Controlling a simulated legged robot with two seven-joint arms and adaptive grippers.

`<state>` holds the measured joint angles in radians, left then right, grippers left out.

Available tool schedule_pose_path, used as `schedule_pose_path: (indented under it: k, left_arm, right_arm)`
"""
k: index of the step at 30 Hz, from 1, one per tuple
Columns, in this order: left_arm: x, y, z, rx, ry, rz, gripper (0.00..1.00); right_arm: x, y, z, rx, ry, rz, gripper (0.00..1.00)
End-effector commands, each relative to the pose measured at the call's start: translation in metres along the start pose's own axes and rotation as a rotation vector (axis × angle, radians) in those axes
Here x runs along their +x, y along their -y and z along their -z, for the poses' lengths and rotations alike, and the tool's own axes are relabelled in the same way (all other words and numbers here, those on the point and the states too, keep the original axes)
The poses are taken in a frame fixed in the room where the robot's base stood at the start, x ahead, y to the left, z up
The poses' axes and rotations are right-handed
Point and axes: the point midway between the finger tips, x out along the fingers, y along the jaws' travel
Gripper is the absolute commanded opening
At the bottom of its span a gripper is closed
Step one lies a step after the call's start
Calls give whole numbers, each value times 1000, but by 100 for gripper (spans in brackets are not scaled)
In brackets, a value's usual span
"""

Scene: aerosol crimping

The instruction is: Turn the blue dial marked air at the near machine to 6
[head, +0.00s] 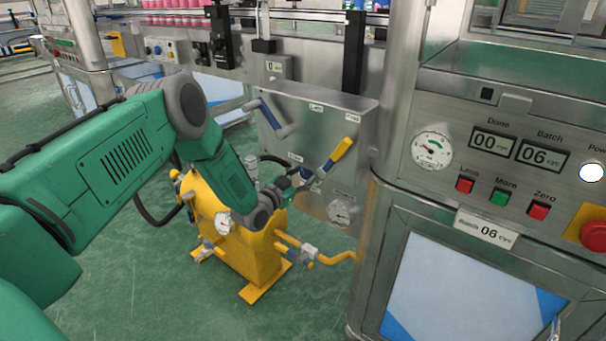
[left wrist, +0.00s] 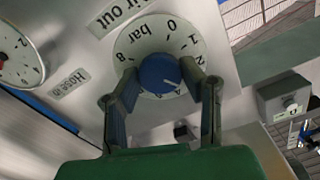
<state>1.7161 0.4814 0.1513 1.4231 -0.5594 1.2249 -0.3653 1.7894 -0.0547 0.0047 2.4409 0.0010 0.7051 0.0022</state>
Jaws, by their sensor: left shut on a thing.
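In the left wrist view, the blue dial (left wrist: 158,73) sits on a round white scale plate (left wrist: 134,42) marked in bar, which appears upside down. A small pale pointer mark on the dial faces the lower right, near what looks like the 4; its exact reading is hard to tell. My left gripper (left wrist: 160,82) is shut on the dial, one finger on each side. In the head view my left gripper (head: 292,184) reaches the steel panel (head: 325,120) and hides the dial. My right gripper is in neither view.
A yellow lever (head: 337,156) and a blue lever (head: 272,118) stick out near my gripper. A steel cabinet (head: 500,190) with buttons and a red stop knob (head: 594,236) stands close on the right.

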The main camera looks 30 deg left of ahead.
Motion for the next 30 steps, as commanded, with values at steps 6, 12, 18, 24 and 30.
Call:
schedule_pose_path:
  k: [6,12,18,24,30]
  left_arm:
    - [0,-1,1,210,1,-3,7]
    - [0,-2,1,401,1,-4,7]
    - [-1,-2,0,590,1,-5,7]
    - [-1,-3,-1,780,1,-7,7]
    - [-1,-4,-2,969,1,-8,7]
  right_arm:
    - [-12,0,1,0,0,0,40]
    - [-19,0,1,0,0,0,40]
    - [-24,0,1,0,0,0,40]
    - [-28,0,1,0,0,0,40]
    - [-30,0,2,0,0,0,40]
